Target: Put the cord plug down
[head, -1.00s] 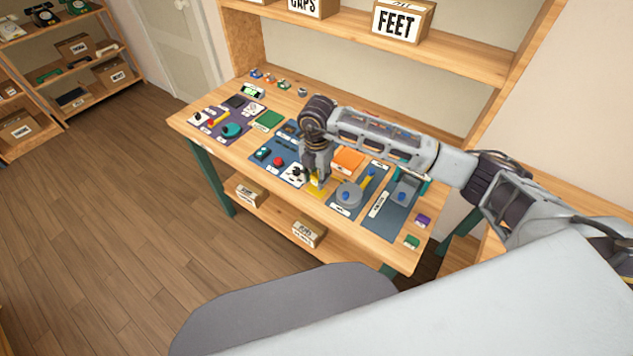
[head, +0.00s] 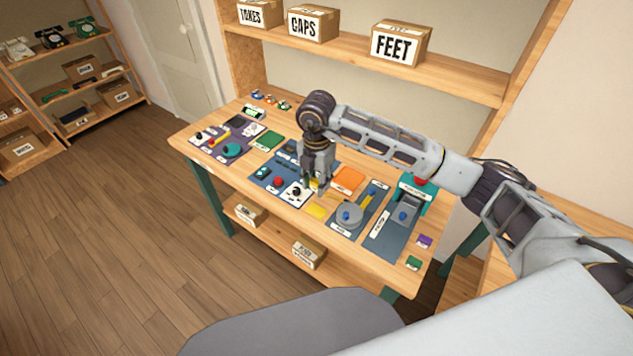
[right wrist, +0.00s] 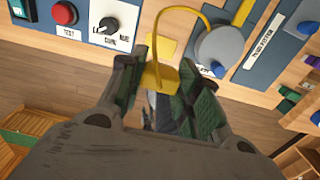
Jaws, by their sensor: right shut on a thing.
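The yellow cord plug (right wrist: 160,78) is between the fingers of my right gripper (right wrist: 162,88), which is shut on it. In the head view my right gripper (head: 318,184) is over the workbench, with a bit of the yellow plug showing at its fingertips. A yellow cord (right wrist: 183,14) arches from the plug to a grey round unit (right wrist: 220,45). A flat yellow pad (head: 316,211) lies on the bench just in front of the gripper, empty in the head view. The plug looks held above the bench; the exact height is unclear. My left gripper is not in view.
The grey round unit (head: 349,215) and an orange block (head: 348,179) stand close to the right of the gripper. A panel with a red button (head: 278,182) and a dial (head: 295,193) is to the left. Boxes (head: 401,43) stand on the shelf behind.

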